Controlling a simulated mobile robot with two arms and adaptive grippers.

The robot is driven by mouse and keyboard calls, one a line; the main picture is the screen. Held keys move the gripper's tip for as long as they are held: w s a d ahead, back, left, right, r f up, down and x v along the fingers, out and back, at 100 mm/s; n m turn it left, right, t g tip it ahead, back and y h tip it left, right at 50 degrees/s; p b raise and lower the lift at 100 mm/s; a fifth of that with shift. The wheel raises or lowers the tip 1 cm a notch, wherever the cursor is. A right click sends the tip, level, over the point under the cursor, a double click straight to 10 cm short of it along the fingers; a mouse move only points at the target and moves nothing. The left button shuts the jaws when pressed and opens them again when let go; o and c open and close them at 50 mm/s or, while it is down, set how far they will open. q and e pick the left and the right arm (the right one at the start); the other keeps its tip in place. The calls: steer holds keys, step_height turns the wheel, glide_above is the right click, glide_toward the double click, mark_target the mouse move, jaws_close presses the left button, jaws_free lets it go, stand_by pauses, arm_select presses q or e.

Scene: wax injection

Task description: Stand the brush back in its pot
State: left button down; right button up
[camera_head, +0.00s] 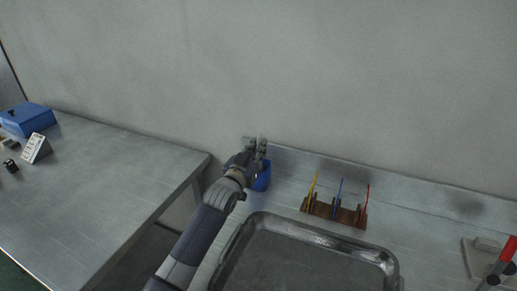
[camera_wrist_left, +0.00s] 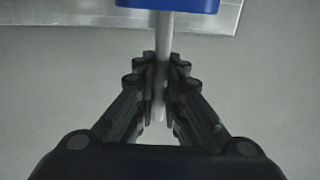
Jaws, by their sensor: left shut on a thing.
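My left gripper (camera_head: 260,147) is over the back of the bench, directly at the blue pot (camera_head: 263,178). In the left wrist view the gripper (camera_wrist_left: 160,100) is shut on a thin pale rod, the brush's handle (camera_wrist_left: 164,38). The handle runs from between the fingers to the blue pot (camera_wrist_left: 168,4) at the top edge. I cannot tell how deep the brush sits in the pot, and its bristles are not visible. In the head view the gripper and wrist hide part of the pot and most of the brush. My right gripper is not in view.
A dark tray (camera_head: 310,258) with a metal rim lies in front. A brown rack (camera_head: 333,213) holds yellow, blue and red tools right of the pot. A red-handled item (camera_head: 509,248) is at far right. A separate table (camera_head: 95,185) stands left, across a gap. The wall is close behind.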

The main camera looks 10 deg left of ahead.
arm_select(q)
steer(key=shift+f, duration=0.15)
steer(key=c, duration=1.7)
jaws_free()
steer(key=s, duration=0.4)
steer(key=s+a, duration=0.1)
steer(key=s, duration=0.3)
steer(key=s+a+b, duration=0.1)
steer(key=s, duration=0.2)
steer(key=shift+s+a+r, duration=0.15)
steer(key=shift+s+r, duration=0.05)
steer(key=shift+s, duration=0.2)
